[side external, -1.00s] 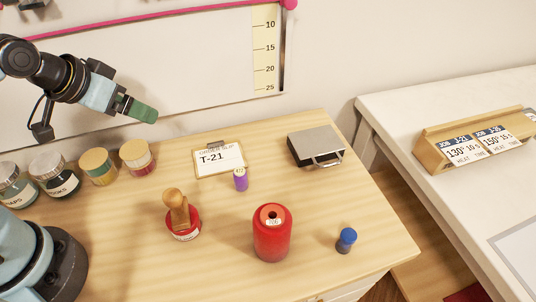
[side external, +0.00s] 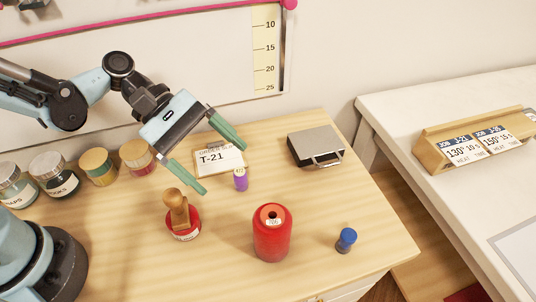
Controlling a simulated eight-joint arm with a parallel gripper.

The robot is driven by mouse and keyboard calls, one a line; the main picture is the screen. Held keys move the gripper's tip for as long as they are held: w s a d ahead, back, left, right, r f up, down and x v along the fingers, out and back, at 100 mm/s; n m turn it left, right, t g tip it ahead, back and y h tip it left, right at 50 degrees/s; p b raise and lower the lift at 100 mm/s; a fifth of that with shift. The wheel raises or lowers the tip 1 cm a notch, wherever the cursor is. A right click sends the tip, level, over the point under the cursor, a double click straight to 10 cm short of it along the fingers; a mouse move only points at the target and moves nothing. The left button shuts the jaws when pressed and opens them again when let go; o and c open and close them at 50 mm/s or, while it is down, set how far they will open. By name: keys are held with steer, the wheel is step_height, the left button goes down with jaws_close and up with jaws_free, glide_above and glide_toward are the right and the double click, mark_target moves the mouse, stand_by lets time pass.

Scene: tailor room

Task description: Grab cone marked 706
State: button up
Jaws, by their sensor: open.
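A large red thread cone (side external: 272,236) stands upright on the wooden table, front of centre. A small white label on its top seems to read 706. A small purple spool (side external: 241,180) with a label on top, hard to read, stands behind it to the left. My gripper (side external: 222,169) has green fingers spread wide apart with nothing between them. It is above the back of the table, behind and to the left of the red cone, and clear of it.
A wooden-handled stamp in a red base (side external: 181,217) stands left of the cone. A blue-topped piece (side external: 346,239) is to its right. A T-21 clipboard (side external: 226,160) and grey case (side external: 316,147) lie behind. Several jars (side external: 98,167) line the left. A white table (side external: 402,133) adjoins right.

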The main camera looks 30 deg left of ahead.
mark_target(277, 219)
steer(key=s+d, duration=0.1)
steer(key=d, duration=0.2)
steer(key=s+d+f+n+g+h, duration=0.1)
steer(key=d, duration=0.2)
steer(key=d+f+n+g+h, duration=0.1)
steer(key=d, duration=0.1)
steer(key=shift+s+d, duration=0.4)
steer(key=shift+r+x, duration=0.2)
steer(key=shift+x, duration=2.55)
steer(key=shift+w, duration=0.15)
steer(key=c, duration=1.2)
